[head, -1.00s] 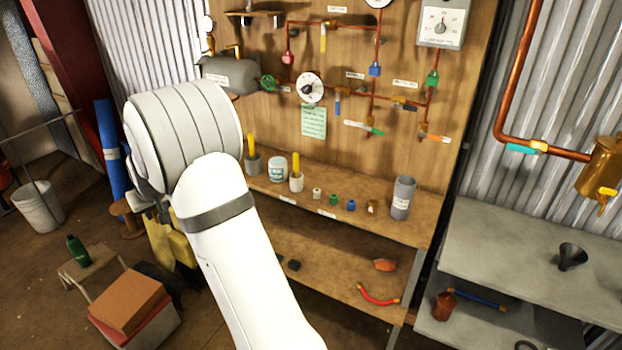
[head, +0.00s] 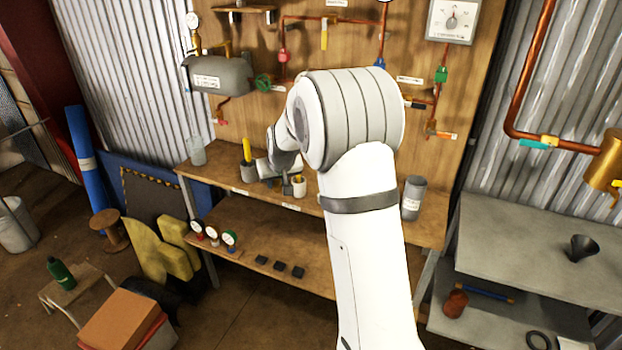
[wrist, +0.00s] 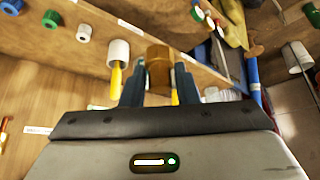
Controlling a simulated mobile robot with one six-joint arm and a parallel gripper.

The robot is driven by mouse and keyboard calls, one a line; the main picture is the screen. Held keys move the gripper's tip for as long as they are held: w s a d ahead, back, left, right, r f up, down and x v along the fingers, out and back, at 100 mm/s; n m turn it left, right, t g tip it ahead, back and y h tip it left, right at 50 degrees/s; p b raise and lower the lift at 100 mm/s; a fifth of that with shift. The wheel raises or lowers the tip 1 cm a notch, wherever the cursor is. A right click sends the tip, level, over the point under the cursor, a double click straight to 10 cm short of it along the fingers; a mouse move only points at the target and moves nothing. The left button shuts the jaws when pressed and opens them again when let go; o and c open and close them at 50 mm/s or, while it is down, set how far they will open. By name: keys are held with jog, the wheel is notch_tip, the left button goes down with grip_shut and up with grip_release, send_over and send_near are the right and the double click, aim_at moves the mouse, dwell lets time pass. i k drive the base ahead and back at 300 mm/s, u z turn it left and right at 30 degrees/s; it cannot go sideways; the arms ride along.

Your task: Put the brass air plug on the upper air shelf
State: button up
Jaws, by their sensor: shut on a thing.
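My gripper (wrist: 160,88) is shut on the brass air plug (wrist: 158,62), a short brass-brown cylinder between the fingertips in the wrist view. In the head view my gripper (head: 284,186) is over the workbench's top board, close to a pot with a yellow handle (head: 299,187); the plug cannot be made out there. A small wooden shelf (head: 247,9) sits high on the wooden back board, above a grey tank (head: 222,74). I cannot read a label naming it the upper air shelf.
White (wrist: 84,33), blue (wrist: 51,19) and green (wrist: 12,5) pieces stand on the bench in the wrist view. A grey canister (head: 412,198) stands at the bench's right. Pipes and valves cover the board. My arm hides the board's middle.

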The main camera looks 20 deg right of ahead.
aim_at(228, 175)
jog(key=i, duration=0.9)
